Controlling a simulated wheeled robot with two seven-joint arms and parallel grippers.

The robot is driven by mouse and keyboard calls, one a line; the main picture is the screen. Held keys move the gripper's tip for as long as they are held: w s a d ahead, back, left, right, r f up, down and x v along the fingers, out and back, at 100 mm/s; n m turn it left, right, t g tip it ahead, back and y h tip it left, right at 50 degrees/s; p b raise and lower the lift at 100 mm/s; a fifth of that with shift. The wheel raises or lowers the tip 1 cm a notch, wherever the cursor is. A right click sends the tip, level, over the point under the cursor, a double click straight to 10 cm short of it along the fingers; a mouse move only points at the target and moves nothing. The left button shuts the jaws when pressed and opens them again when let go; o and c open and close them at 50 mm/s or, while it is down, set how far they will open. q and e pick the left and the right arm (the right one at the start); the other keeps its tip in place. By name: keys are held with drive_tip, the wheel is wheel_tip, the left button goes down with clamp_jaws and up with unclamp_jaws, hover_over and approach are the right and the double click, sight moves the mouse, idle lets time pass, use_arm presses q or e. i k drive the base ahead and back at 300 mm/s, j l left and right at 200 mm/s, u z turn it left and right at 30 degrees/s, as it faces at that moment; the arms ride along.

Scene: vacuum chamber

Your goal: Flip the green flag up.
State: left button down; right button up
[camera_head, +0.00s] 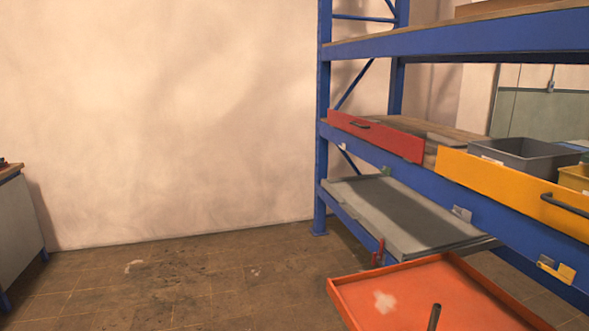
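Neither of my grippers is in view.
The blue rack (440,178) fills the right side. It carries a red drawer front (375,136), a yellow drawer front (500,183), a grey bin (525,155) and a grey tray (400,210). An orange tray (430,290) juts out low in front. Floor at left is clear.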

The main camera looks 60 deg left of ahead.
sight(388, 172)
drive_tip(key=u, duration=1.4)
drive_tip(key=i+j+z, duration=0.15)
drive_tip(key=i+j, duration=2.6)
drive_tip(key=i+l, duration=0.05)
drive_tip(key=i, duration=0.05)
